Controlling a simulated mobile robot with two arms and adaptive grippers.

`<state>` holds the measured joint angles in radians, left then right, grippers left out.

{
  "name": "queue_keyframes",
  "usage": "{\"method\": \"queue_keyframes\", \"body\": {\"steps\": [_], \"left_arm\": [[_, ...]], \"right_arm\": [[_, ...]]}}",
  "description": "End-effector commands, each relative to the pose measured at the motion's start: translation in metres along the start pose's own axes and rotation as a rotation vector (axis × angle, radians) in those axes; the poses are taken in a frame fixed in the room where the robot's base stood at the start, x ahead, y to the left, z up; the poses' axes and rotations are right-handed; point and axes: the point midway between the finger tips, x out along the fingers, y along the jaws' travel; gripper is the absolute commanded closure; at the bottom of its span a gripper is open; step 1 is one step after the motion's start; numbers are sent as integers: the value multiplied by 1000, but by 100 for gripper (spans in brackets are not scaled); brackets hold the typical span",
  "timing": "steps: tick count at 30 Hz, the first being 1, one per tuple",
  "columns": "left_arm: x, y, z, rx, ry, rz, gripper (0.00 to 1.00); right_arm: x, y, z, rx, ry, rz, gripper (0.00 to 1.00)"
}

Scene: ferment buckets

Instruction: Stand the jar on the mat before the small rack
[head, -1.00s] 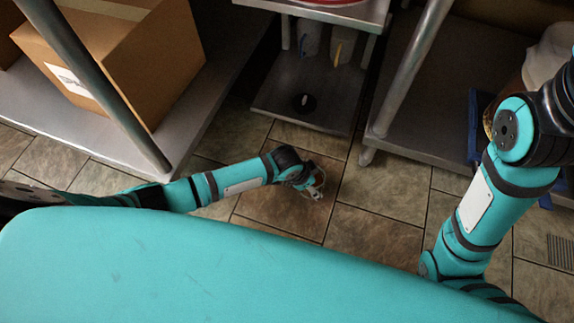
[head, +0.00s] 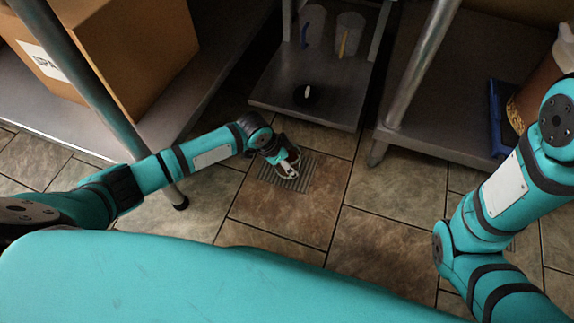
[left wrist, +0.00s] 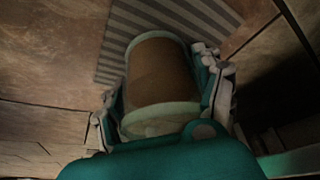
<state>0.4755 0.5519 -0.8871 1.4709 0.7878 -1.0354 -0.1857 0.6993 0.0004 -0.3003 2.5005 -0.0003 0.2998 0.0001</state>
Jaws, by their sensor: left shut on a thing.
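My left gripper (head: 285,162) is low over the floor in the middle of the head view. In the left wrist view its fingers stand on both sides of a jar (left wrist: 160,72) and are shut on it. The jar has a brown body and a pale, greenish near end. Beyond it lies a grey striped flat patch (head: 300,172), which also shows in the left wrist view (left wrist: 118,38). I cannot tell whether this is the mat or a floor grate, nor whether the jar touches it. My right gripper is out of view.
A cardboard box (head: 140,60) stands on a left shelf. A right shelf bears a blue item (head: 498,115). The tiled floor at centre right is clear.

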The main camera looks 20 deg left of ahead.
Motion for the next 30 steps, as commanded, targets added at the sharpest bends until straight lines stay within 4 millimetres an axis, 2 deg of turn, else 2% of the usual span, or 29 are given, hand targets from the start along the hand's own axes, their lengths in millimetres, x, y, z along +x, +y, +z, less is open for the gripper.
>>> {"method": "queue_keyframes", "body": {"steps": [10, 11, 17, 27, 30], "left_arm": [[1, 0, 0, 0, 3, -1, 78], [2, 0, 1, 0, 1, -1, 30], [2, 0, 1, 0, 1, -1, 4], [-1, 0, -1, 1, 1, -1, 4], [-10, 0, -2, -1, 0, -1, 4]], "right_arm": [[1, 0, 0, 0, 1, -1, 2], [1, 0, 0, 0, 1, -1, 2], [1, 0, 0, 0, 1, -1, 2], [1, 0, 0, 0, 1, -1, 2], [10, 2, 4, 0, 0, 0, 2]]}}
